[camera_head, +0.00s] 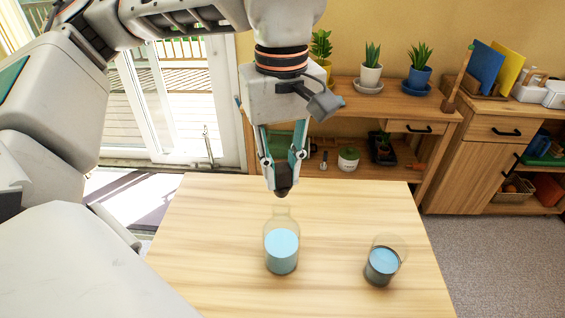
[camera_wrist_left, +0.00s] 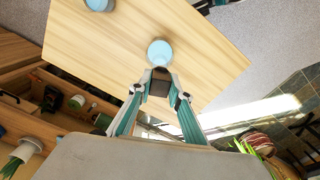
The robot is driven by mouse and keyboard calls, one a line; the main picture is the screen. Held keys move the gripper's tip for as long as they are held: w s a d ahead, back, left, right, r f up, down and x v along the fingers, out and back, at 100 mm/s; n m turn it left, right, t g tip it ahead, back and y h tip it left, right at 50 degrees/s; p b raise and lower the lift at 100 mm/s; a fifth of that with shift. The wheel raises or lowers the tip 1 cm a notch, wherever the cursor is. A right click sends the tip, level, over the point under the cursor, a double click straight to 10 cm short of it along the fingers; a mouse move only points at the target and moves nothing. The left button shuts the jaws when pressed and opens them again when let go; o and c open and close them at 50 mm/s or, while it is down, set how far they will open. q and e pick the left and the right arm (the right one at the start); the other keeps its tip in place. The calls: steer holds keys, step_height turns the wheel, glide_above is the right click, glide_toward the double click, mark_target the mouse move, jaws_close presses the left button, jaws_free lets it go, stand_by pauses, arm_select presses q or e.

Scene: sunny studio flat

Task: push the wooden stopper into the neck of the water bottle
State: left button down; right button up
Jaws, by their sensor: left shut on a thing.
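The water bottle (camera_head: 282,248) stands upright on the wooden table (camera_head: 205,250). It is clear glass with pale blue water and a narrow neck at the top. My left gripper (camera_head: 283,188) points down and is shut on a small, dark brown piece, which looks like the wooden stopper (camera_wrist_left: 159,84). The fingertips hide part of it. In the head view, the gripper sits just above the neck, with a small gap in the picture. In the left wrist view, the bottle (camera_wrist_left: 159,50) shows just past the fingertips. My right gripper is not in view.
A glass of water (camera_head: 382,265) stands on the table to the right of the bottle. Behind the table is a wooden shelf (camera_head: 390,95) with several potted plants. The table around the bottle is otherwise clear.

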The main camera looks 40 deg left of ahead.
mark_target(282, 195)
arm_select(q)
steer(key=shift+f+b, duration=0.65)
steer(key=shift+f, duration=0.8)
steer(key=shift+f, duration=1.5)
stand_by(2.9)
steer(key=shift+s+f, duration=0.1)
steer(key=shift+f, duration=0.15)
stand_by(0.7)
steer(key=c, duration=1.8)
jaws_free()
steer(key=shift+r, duration=0.1)
steer(key=o, duration=0.5)
steer(key=shift+o, duration=0.2)
steer(key=shift+r, duration=0.1)
